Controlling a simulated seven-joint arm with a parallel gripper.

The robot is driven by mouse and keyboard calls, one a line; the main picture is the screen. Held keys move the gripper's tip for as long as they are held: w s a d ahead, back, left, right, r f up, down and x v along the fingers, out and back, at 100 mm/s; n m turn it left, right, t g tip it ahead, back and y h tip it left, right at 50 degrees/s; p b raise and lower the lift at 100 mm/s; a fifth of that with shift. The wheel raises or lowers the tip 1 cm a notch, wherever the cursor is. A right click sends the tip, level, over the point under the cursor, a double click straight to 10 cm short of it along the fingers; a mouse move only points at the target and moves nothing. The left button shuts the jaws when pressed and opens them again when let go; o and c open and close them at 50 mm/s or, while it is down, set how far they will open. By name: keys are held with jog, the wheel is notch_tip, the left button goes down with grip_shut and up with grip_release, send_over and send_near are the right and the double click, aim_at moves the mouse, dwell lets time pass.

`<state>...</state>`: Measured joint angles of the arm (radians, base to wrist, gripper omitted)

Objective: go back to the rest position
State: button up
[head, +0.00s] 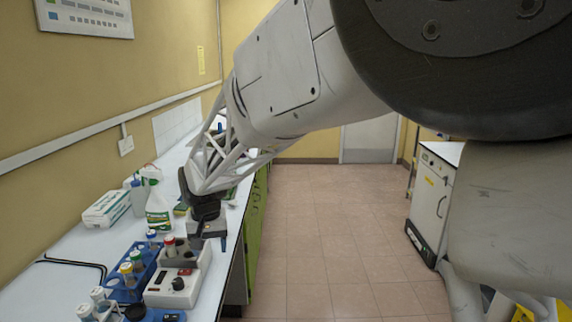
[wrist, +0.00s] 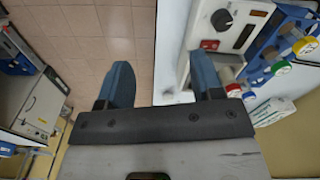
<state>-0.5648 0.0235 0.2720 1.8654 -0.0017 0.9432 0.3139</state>
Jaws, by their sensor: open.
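My gripper (wrist: 162,78) is open in the wrist view, with its two blue fingers spread wide and nothing between them. The left finger is over the tiled floor and the right finger is over the bench edge, beside a white device with a black knob (wrist: 221,20). In the head view my gripper (head: 214,236) hangs at the bench's right edge, just behind the same white device (head: 172,288). One blue finger shows there; the other is hard to make out.
The white bench (head: 58,272) runs along the left wall. The tiled floor (head: 325,235) is clear. A white cabinet (head: 432,205) stands right.

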jog(key=s+d+r, duration=0.2)
jog(key=s+d, duration=0.2)
jog(key=d, duration=0.4)
jog(key=s+d+r+m+t, duration=0.1)
jog(key=s+d+r, duration=0.2)
jog(key=d, duration=0.4)
jog(key=s+d+r, duration=0.2)
jog(key=s+d, duration=0.2)
jog(key=d, duration=0.4)
jog(key=s+d+f+m+t, duration=0.1)
jog(key=s+d+m, duration=0.1)
jog(key=s+d, duration=1.3)
jog(key=s, duration=0.4)
jog(key=shift+f, duration=0.4)
